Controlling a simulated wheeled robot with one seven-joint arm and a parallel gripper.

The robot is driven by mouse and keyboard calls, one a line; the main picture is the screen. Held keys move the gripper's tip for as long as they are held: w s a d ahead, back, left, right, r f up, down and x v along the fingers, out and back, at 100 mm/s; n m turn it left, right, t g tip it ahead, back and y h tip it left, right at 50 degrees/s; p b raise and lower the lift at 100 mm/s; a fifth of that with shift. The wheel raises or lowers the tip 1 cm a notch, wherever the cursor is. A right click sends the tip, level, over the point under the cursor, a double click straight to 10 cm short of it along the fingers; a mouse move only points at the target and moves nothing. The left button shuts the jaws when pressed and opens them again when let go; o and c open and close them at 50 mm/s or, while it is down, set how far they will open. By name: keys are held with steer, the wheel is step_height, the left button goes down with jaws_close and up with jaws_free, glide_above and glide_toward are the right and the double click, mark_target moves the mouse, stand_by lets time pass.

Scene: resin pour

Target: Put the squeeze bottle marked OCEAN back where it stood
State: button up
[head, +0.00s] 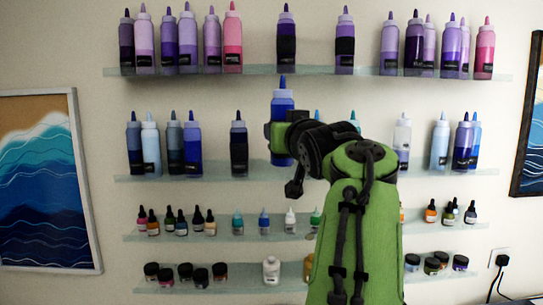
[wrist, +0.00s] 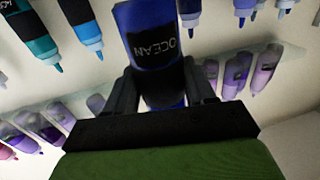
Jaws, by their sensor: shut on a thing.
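The blue squeeze bottle marked OCEAN (head: 283,103) is upright in the head view, in front of the second shelf (head: 225,172) from the top. In the wrist view its dark label reading OCEAN (wrist: 157,44) is clear. My gripper (head: 280,136) is shut around the bottle's body, with one black finger on each side in the wrist view (wrist: 160,90). The bottle's base shows near shelf height; I cannot tell whether it touches the shelf. My arm hides part of the shelf to the right.
A dark-blue bottle (head: 239,146) with a black label stands to the left on the same shelf, with a gap between. Pale-capped bottles (head: 317,116) show partly behind my arm at the right.

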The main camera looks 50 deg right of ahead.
steer(key=s+d+p+x, duration=0.2)
steer(key=p+x, duration=0.6)
steer(key=x, duration=0.9)
steer(key=f+b, duration=0.1)
steer(key=f, duration=0.2)
steer(key=f+b, duration=0.2)
steer(key=f, duration=0.2)
steer(key=shift+s+f, duration=0.1)
steer(key=shift+s, duration=0.1)
steer(key=shift+w+d+f, duration=0.15)
steer(key=shift+w+d, duration=0.05)
steer(key=shift+w, duration=0.05)
steer(key=shift+a, duration=0.1)
steer(key=shift+s+f, duration=0.1)
steer(key=shift+f, duration=0.1)
steer(key=o, duration=1)
steer(key=shift+r, duration=0.1)
